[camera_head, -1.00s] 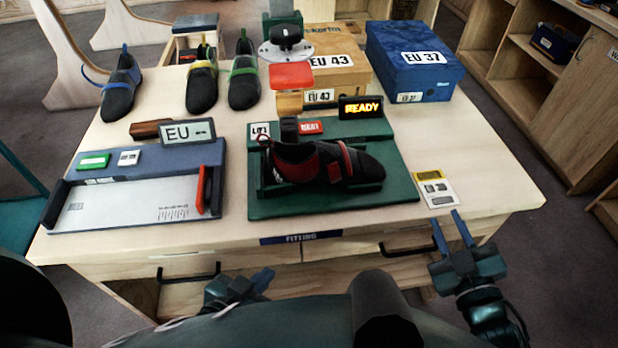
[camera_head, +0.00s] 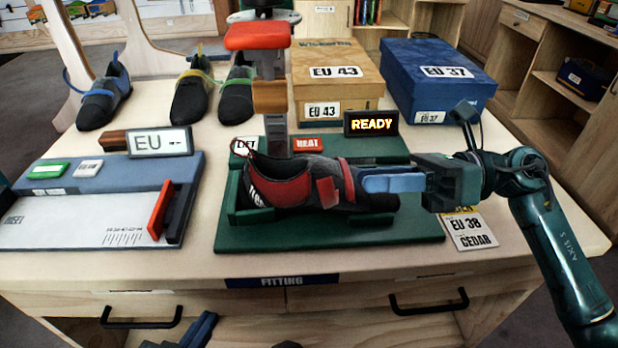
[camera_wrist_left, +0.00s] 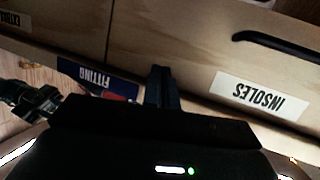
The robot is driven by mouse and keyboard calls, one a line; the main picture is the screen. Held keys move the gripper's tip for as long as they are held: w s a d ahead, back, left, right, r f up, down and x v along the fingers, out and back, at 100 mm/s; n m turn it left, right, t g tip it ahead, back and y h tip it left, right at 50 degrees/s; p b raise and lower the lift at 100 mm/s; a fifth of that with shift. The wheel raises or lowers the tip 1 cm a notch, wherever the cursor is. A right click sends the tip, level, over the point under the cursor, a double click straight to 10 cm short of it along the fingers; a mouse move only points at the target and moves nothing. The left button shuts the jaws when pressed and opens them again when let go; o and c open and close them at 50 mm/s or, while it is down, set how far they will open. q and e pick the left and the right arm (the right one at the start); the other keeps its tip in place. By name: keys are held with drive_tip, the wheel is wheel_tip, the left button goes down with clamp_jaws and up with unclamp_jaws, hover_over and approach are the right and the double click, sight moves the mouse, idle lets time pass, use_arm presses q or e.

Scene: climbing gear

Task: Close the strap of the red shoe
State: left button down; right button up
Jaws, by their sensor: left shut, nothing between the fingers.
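The red and black shoe (camera_head: 285,190) lies on its side-lit green cradle (camera_head: 240,217), toe to the right. A red strap (camera_head: 347,180) crosses its forefoot, with a wider red tab (camera_head: 327,192) on the near side; whether the strap is fastened is unclear. My right gripper (camera_head: 364,183) comes in from the right, its blue fingers level over the toe and tips close to the strap. Contact and finger gap cannot be made out. My left gripper (camera_head: 203,328) is low in front of the table; in the left wrist view its fingers (camera_wrist_left: 162,88) are together and empty.
A red-topped post (camera_head: 258,36) stands behind the shoe, beside a lit READY sign (camera_head: 371,123). A blue measuring board (camera_head: 100,215) is at left. Several shoes and two boxes, tan (camera_head: 335,75) and blue (camera_head: 437,80), stand behind. Drawer handles (camera_head: 428,300) project in front.

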sight(329, 195)
drive_tip(key=a, duration=0.9)
drive_tip(key=shift+p, duration=0.4)
drive_tip(key=shift+c, duration=0.6)
clamp_jaws()
